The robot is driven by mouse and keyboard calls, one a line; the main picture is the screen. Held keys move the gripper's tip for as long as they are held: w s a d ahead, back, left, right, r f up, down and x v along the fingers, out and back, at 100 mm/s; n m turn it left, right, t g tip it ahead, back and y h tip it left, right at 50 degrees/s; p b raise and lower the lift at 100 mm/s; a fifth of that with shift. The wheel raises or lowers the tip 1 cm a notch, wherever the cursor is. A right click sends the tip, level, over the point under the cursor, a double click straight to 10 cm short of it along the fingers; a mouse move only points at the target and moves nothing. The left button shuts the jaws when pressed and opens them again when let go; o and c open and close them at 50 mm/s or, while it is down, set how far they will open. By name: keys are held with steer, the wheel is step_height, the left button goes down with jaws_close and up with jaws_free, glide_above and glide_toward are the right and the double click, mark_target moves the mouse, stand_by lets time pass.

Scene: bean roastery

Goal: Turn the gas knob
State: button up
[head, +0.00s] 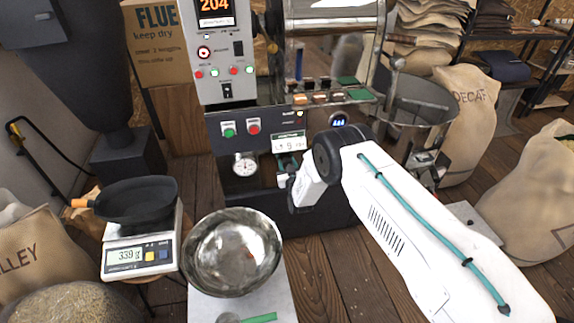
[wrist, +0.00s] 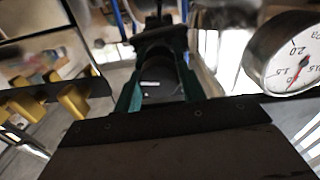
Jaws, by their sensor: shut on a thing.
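The gas knob (wrist: 158,78) looks like a dark round knob with a small white mark, in the middle of the wrist view. My gripper (wrist: 158,88) is shut on it, with a green-edged finger at each side. The knob is hidden or too small to make out in the head view. The knob's turned angle cannot be told.
A pressure gauge (head: 245,164) is left of my gripper in the head view and shows large in the wrist view (wrist: 287,58). Yellow handles (wrist: 72,101) show at the wrist view's left. A metal bowl (head: 232,252) and a scale (head: 141,255) with a black scoop stand in front.

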steer(key=shift+n, duration=0.3)
steer(key=n, duration=0.9)
steer(key=shift+s+a, duration=0.1)
steer(key=shift+f, duration=0.1)
stand_by(0.5)
steer(key=o, duration=1)
steer(key=shift+c, duration=0.2)
steer(key=v, duration=0.7)
steer(key=shift+s, duration=0.4)
